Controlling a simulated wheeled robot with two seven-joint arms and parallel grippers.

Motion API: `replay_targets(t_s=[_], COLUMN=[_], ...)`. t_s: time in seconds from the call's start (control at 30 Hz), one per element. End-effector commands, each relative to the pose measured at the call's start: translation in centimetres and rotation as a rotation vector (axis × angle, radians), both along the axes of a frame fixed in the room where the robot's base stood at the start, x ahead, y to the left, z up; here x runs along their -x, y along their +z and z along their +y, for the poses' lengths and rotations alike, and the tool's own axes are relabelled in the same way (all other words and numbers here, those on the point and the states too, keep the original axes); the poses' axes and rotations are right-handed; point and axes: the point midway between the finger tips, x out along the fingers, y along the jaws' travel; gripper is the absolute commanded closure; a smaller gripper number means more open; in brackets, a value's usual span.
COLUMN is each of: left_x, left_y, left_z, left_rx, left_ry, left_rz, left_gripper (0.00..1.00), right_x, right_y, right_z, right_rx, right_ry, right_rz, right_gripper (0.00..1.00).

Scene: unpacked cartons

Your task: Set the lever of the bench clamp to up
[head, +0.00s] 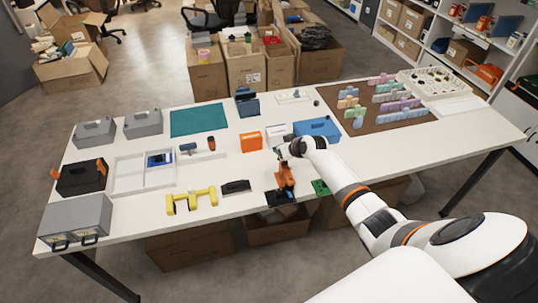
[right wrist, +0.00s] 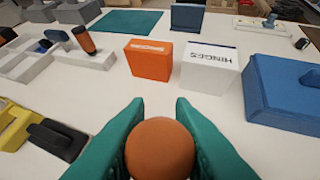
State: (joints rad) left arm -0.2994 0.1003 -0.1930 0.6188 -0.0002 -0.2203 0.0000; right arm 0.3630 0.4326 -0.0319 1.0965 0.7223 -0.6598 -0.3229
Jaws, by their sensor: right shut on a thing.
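The bench clamp has a dark base (head: 280,197) at the front edge of the table and an orange lever (head: 285,176) that rises from it to my right gripper (head: 283,153). In the right wrist view the lever's round orange knob (right wrist: 160,148) sits between the teal fingers of that gripper (right wrist: 158,130), which is shut on it. The lever looks close to upright, but its exact angle is hard to tell. The rest of the clamp is hidden in the right wrist view. My left gripper is out of view.
Behind the clamp stand an orange box (head: 250,141), a white box marked HINGES (right wrist: 209,70) and a blue box (head: 317,128). A black item (head: 236,187) and a yellow item (head: 191,200) lie to the left. A small green piece (head: 320,187) lies to the right.

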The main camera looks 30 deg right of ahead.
Motion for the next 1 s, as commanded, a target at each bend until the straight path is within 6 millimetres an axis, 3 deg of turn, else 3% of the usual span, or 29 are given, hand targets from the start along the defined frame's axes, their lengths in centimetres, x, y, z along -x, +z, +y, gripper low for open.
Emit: replay_targets(t_s=[0.23,0.53,1.0], left_x=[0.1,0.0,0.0], left_y=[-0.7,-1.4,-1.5], left_z=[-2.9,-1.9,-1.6], left_rx=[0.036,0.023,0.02], left_ry=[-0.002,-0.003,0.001], left_rz=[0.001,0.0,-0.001], left_gripper=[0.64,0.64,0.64], right_x=[-1.0,-1.4,-1.4], right_y=[-0.5,-1.1,-1.2], right_z=[-0.1,-0.2,-0.2], right_rx=[-0.053,-0.087,-0.097], right_ry=[0.002,0.001,0.001], right_rz=[0.168,0.284,0.313], right_gripper=[1.0,1.0,1.0])
